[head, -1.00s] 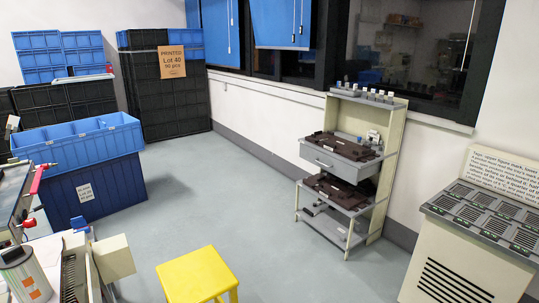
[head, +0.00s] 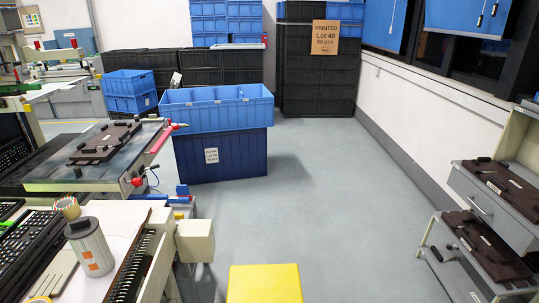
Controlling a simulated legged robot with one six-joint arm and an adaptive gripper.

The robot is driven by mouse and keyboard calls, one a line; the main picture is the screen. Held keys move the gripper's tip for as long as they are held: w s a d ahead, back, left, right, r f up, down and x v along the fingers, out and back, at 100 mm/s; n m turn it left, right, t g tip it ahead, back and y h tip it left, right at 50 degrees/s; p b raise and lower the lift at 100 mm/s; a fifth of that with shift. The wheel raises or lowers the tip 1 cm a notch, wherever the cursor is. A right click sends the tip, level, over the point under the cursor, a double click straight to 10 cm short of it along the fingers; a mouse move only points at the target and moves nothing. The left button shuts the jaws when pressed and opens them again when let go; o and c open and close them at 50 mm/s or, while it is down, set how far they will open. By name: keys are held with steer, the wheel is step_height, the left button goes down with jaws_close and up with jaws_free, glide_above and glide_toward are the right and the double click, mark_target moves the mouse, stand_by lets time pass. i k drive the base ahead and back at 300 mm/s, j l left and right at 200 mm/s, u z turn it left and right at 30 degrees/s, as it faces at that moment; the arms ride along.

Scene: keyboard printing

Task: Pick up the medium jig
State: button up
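Dark brown jig plates with small black blocks lie in three places in the head view. One jig (head: 105,143) lies on the grey bed of a printing machine (head: 60,178) at the left. Another jig (head: 503,188) lies on top of the drawer unit of a shelf stand at the right edge. A third jig (head: 487,248) lies on the shelf below it. I cannot tell from their labels which one is the medium jig. My gripper is not in view.
A yellow stool (head: 264,284) stands close at the bottom centre. Blue crates (head: 217,108) sit on a dark blue bin (head: 222,155) ahead. A worktable with a grey can (head: 90,248) is at lower left. Grey floor (head: 330,200) is clear between the bin and the shelf stand (head: 470,200).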

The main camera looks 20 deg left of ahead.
mark_target(113, 134)
steer(key=i+l+u, duration=1.05)
steer(key=l+u, duration=0.15)
